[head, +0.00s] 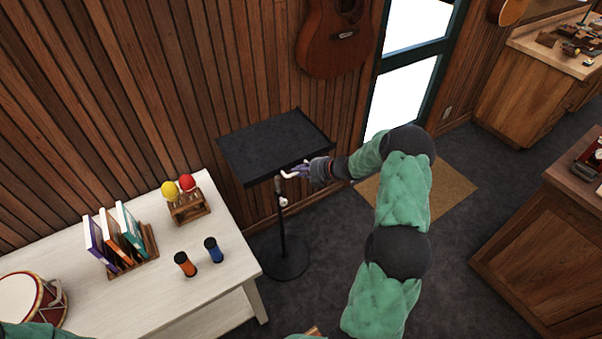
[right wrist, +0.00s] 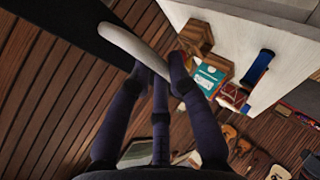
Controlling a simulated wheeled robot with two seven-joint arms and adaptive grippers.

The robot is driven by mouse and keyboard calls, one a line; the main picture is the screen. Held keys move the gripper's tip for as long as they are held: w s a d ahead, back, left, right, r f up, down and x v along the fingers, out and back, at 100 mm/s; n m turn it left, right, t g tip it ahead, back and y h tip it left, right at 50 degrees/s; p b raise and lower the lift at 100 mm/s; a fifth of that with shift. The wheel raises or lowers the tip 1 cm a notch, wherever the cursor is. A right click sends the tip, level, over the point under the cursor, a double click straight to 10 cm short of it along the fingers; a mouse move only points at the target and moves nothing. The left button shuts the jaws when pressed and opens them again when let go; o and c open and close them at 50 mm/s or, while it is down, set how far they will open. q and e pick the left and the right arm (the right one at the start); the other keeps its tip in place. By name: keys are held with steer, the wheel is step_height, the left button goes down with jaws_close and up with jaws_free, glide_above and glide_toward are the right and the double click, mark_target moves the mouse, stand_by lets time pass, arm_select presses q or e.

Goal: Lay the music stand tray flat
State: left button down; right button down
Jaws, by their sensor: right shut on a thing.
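The music stand has a black tray (head: 272,143) on a thin dark pole (head: 281,228) with a round base on the carpet. The tray's broad upper face shows from above and looks close to flat; a small tilt is hard to judge. A pale handle (head: 287,174) sticks out at its near edge. My right gripper (head: 304,171) is shut on this handle, just below the near edge. The right wrist view shows the pale handle (right wrist: 133,46) between the fingers (right wrist: 158,72) and the tray's dark edge (right wrist: 70,22). My left gripper is out of view.
A white table (head: 150,283) stands left of the stand, with shakers (head: 185,264), upright books (head: 117,238), maracas in a wooden holder (head: 188,208) and a drum (head: 30,300). A plank wall with a hanging ukulele (head: 334,38) is behind.

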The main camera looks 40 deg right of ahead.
steer(key=shift+w+d+r, duration=0.1)
steer(key=shift+w+r, duration=0.1)
steer(key=shift+r, duration=0.25)
steer(key=shift+w+d+r, duration=0.1)
steer(key=shift+w+r, duration=0.05)
steer(key=shift+r, duration=0.3)
steer(key=shift+w+r, duration=0.1)
steer(key=shift+r, duration=0.05)
steer(key=c, duration=1.4)
jaws_free()
steer(key=shift+s+d+r, duration=0.15)
steer(key=shift+s+d, duration=0.05)
steer(key=shift+s, duration=0.3)
steer(key=v, duration=1)
steer(key=shift+s+r, duration=0.1)
steer(key=shift+s, duration=0.3)
steer(key=shift+a, duration=0.1)
